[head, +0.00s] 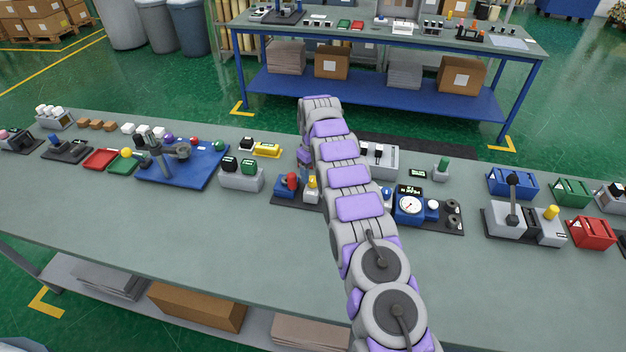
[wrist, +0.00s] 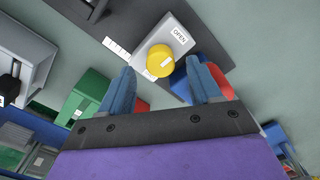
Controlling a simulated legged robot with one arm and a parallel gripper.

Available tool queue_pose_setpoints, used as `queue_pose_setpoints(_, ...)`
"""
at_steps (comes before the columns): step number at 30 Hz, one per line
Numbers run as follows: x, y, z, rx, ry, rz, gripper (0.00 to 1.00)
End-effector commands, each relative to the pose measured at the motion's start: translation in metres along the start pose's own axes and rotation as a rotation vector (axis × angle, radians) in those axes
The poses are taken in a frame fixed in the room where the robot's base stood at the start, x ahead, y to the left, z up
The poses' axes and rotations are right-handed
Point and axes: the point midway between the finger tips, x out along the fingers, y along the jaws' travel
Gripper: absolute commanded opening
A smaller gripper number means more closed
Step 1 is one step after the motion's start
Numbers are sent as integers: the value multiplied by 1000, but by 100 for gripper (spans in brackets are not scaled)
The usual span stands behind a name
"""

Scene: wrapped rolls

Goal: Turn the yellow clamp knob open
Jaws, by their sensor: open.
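The yellow clamp knob (wrist: 160,60) sits on a pale grey block (wrist: 178,36) labelled "OPEN" in the wrist view. My gripper (wrist: 161,69) is open, with its two blue-grey fingers on either side of the knob in the picture. I cannot tell whether either finger touches it. In the head view, a small yellow knob (head: 311,182) shows on a pale block just left of my arm, next to a blue block with a red knob (head: 291,179). My arm hides part of this fixture, and my fingertips are not clear there.
A blue gauge unit (head: 410,205) stands right of my arm, and a grey box with black and green buttons (head: 242,176) stands left. Another fixture with a yellow knob (head: 551,212) stands farther right. The front of the table (head: 200,235) is clear.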

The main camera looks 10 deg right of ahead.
Motion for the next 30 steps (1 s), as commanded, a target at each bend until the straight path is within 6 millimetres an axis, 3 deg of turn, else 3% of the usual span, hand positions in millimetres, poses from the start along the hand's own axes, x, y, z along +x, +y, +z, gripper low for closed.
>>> queue_pose_setpoints(6, 23, 0, 1, 0, -3, -1, 63)
queue_pose_setpoints(17, 27, 0, 0, 0, -1, 0, 63)
queue_pose_setpoints(30, 27, 0, 0, 0, -1, 0, 22)
